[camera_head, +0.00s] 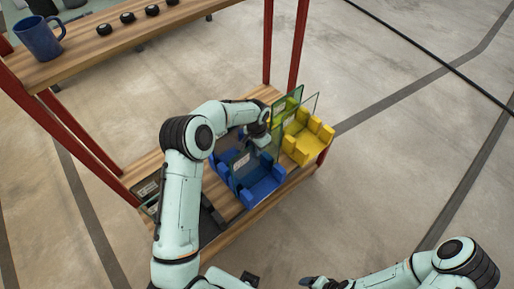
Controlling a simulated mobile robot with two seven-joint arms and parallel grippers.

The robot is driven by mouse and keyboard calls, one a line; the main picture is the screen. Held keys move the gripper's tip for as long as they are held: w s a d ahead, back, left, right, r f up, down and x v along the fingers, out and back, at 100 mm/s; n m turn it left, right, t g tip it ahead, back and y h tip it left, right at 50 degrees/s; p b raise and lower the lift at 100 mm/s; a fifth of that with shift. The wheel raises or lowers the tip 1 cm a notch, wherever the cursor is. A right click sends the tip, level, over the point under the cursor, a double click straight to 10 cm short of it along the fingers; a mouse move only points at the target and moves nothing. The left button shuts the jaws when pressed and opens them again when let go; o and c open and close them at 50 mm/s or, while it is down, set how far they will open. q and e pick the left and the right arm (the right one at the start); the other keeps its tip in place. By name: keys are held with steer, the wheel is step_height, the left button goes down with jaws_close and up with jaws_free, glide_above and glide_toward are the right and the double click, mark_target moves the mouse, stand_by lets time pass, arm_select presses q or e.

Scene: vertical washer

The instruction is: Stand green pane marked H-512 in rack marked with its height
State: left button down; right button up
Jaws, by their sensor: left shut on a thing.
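My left gripper (262,143) reaches down over the blue rack (262,186) and is shut on a greenish see-through pane (275,138), partly hidden by the hand. A pane with a pale label (241,161) shows upright at the blue rack; the label is too small to read. The yellow rack (302,143) stands just right of the blue one. A green-edged pane (287,104) and a clear pane (313,104) rise at its back. I cannot tell which pane is marked H-512, nor read any rack mark. My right gripper (308,282) is low at the bottom edge, its jaws unclear.
The racks stand on a wooden lower shelf (224,205) between red posts (297,47). Dark labelled items (146,188) lie at its left end. An upper shelf (100,49) holds a blue mug (39,38) and several black knobs. The floor at right is clear.

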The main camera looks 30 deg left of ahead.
arm_select(q)
steer(key=shift+f, duration=0.4)
stand_by(0.3)
steer(key=c, duration=1.1)
jaws_free()
steer(key=shift+c, duration=0.2)
step_height(320, 180, up, 13)
steer(key=shift+r, duration=0.15)
